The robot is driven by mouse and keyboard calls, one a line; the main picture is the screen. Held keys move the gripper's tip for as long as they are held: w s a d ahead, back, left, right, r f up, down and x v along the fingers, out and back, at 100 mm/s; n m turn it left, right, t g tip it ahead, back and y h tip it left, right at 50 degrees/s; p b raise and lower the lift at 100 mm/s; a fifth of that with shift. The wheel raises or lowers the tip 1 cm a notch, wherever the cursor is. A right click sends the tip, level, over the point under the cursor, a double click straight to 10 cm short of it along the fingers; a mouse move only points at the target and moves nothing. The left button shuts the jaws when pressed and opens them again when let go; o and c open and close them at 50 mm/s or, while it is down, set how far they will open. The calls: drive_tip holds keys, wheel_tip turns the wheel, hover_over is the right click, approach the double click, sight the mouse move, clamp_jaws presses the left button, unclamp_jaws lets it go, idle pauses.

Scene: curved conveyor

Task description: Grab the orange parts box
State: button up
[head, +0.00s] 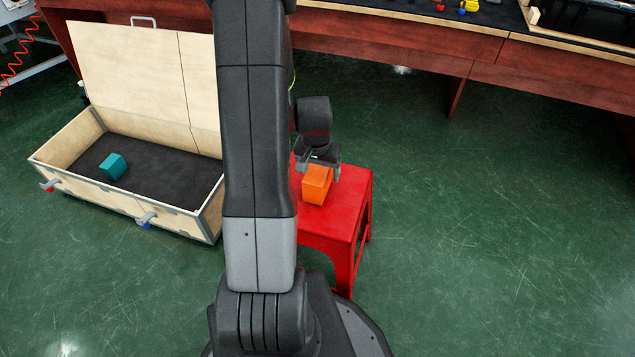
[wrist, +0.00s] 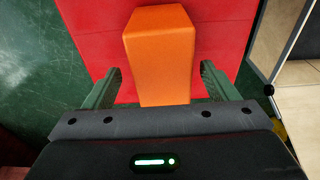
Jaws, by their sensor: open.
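The orange parts box (head: 316,184) stands on a red stool (head: 348,205) in the head view, just right of my arm. In the wrist view the orange box (wrist: 160,52) is in the upper middle, on the red stool top (wrist: 222,40). My gripper (wrist: 163,88) is open, with one finger on each side of the near end of the box. Gaps show between the fingers and the box. In the head view my gripper (head: 320,165) is at the box's far side, partly hidden behind the arm and wrist.
An open wooden crate (head: 190,205) with a dark lining stands on the left, with a teal box (head: 113,166) inside. A long reddish workbench (head: 400,50) runs along the back. Green floor is clear to the right of the stool.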

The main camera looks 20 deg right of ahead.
drive_tip(key=f, duration=0.2)
drive_tip(key=f+b, duration=0.1)
drive_tip(key=f, duration=0.1)
drive_tip(key=shift+w+f+b, duration=0.2)
drive_tip(key=shift+f+b, duration=0.1)
drive_tip(key=shift+f, duration=0.1)
drive_tip(key=c, duration=1.3)
drive_tip(key=shift+o, duration=0.2)
drive_tip(key=shift+r, duration=0.1)
drive_tip(key=shift+r, duration=0.1)
